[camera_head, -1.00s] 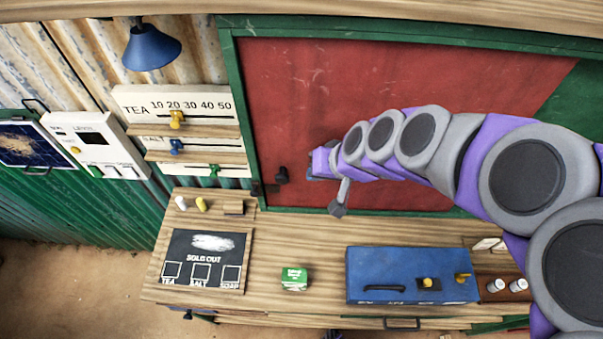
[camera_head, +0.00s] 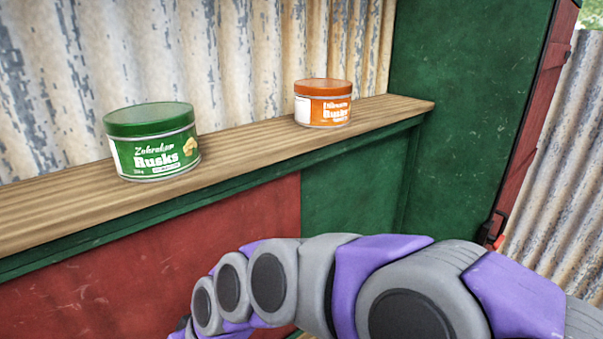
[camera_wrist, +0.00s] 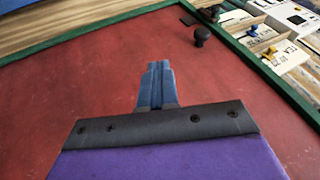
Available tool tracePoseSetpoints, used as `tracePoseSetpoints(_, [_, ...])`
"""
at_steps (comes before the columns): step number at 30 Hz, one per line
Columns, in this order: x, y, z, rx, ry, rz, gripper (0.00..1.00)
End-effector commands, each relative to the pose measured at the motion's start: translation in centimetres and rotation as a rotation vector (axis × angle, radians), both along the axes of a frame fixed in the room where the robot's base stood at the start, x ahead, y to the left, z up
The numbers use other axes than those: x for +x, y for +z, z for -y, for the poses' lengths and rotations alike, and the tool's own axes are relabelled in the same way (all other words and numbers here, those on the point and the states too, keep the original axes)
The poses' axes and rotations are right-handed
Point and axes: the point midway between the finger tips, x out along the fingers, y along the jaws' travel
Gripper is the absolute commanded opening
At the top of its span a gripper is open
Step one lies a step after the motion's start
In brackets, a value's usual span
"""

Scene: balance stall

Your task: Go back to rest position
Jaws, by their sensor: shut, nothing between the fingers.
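My gripper (camera_wrist: 157,84) is shut and empty in the wrist view. Its blue fingers lie together in front of a red panel (camera_wrist: 90,75) with a green frame (camera_wrist: 160,4). In the head view my grey and purple arm curves across the lower right, and the gripper end is out of sight at the bottom edge.
A wooden shelf (camera_head: 240,148) holds a green rusks tin (camera_head: 155,140) and an orange tin (camera_head: 323,103). A green wall (camera_head: 465,95) stands at the right. The wrist view shows a black knob (camera_wrist: 202,37) and the TEA scale board (camera_wrist: 290,56) at upper right.

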Motion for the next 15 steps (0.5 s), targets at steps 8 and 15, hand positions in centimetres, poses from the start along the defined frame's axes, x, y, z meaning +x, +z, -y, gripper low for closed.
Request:
tracePoseSetpoints(8, [0.5, -3.7, 9.7, -0.154, -0.153, -0.030, 0.00])
tracePoseSetpoints(15, [-1.0, -6.6, 18.6, -0.293, -0.314, -0.083, 0.00])
